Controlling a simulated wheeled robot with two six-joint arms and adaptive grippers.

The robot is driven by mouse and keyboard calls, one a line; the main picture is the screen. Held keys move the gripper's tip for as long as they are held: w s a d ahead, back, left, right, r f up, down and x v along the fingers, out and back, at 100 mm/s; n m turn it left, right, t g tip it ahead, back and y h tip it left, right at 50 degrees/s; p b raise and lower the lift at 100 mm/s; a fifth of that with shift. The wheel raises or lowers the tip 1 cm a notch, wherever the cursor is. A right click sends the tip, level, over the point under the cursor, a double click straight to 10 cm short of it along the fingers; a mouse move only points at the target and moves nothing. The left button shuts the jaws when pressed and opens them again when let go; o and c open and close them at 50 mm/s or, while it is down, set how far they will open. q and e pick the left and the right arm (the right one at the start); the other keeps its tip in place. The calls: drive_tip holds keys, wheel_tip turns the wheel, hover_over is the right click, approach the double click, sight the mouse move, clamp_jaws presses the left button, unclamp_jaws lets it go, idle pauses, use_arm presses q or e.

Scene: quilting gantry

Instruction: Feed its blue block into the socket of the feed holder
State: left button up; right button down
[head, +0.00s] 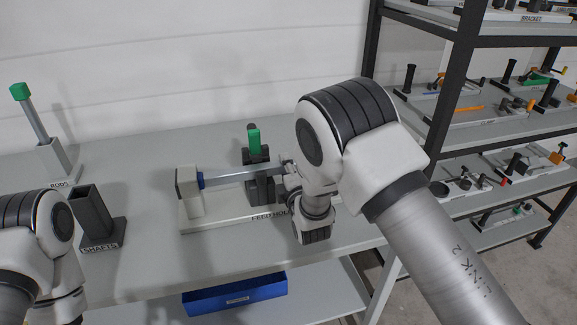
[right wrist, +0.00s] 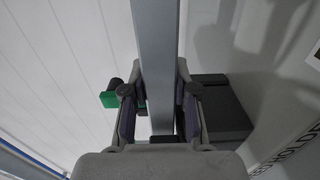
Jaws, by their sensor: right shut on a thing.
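The feed holder (head: 225,222) is a pale base plate on the table, with a white post (head: 189,193) at its left end and a dark grey block (head: 263,188) at its right. A grey bar (head: 238,174) runs roughly level between them. The blue block (head: 201,181) is at the bar's left end, against or partly in the post; I cannot tell how deep. My right gripper (head: 285,172) is shut on the bar near its right end. In the right wrist view the bar (right wrist: 157,65) passes between the fingers (right wrist: 158,112). My left arm shows at lower left, its gripper out of view.
At left are the dark shafts tube (head: 91,215) and the rods stand (head: 57,165) with a green-tipped rod (head: 35,115). A blue bin (head: 235,295) sits below. A loaded shelf rack (head: 460,90) stands right.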

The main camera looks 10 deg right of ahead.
drive_tip(key=shift+f+b, duration=0.2)
drive_tip(key=shift+b, duration=0.1)
drive_tip(key=c, duration=0.8)
unclamp_jaws()
drive_tip(key=s, duration=0.7)
drive_tip(key=shift+s+d, duration=0.15)
drive_tip(key=shift+s, duration=0.1)
